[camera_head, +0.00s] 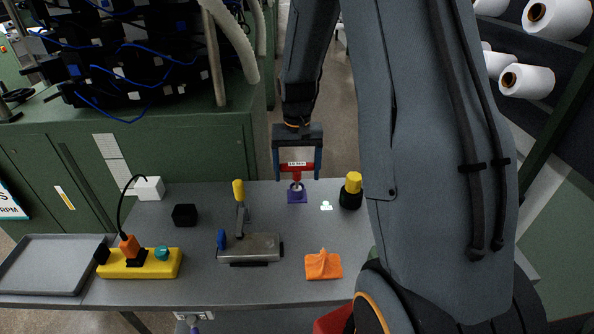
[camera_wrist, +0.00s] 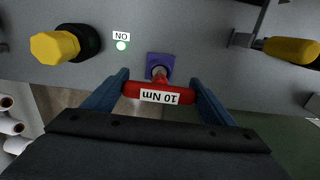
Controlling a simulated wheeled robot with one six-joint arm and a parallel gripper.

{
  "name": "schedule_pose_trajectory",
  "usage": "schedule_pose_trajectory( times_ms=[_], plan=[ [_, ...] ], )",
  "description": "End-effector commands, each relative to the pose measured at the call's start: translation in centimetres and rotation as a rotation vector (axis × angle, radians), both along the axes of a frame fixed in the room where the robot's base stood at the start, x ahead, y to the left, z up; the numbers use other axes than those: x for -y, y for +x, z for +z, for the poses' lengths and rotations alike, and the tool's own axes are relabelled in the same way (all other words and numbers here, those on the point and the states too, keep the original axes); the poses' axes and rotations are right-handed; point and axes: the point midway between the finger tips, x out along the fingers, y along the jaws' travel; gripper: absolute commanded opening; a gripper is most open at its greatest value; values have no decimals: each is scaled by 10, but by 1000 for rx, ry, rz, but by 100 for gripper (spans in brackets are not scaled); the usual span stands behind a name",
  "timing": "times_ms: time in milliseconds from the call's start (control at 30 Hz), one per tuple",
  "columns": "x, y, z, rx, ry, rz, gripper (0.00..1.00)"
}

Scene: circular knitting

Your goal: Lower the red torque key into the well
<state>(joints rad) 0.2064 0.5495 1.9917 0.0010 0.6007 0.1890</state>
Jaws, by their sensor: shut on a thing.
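The red torque key (camera_head: 297,170) has a red cross handle with a white "10 Nm" label, which also shows in the wrist view (camera_wrist: 158,91). My gripper (camera_head: 297,172) is shut on the two ends of its handle, and its blue fingers also show in the wrist view (camera_wrist: 158,92). The purple well (camera_head: 297,197) stands on the grey table below the key. In the wrist view the key's shaft lines up with the opening of the well (camera_wrist: 160,62). The shaft's tip is at or in the opening; I cannot tell how deep.
A black and yellow knob (camera_head: 351,191) stands right of the well, with a small "NO" label (camera_head: 326,206) between them.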

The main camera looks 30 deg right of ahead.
Motion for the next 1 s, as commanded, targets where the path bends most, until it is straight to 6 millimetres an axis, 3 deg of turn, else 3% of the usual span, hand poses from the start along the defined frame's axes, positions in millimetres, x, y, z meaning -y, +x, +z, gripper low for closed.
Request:
schedule_pose_trajectory(
  times_ms=[1000],
  plan=[
    [0,0,-11,-1,0,0,55]
  ],
)
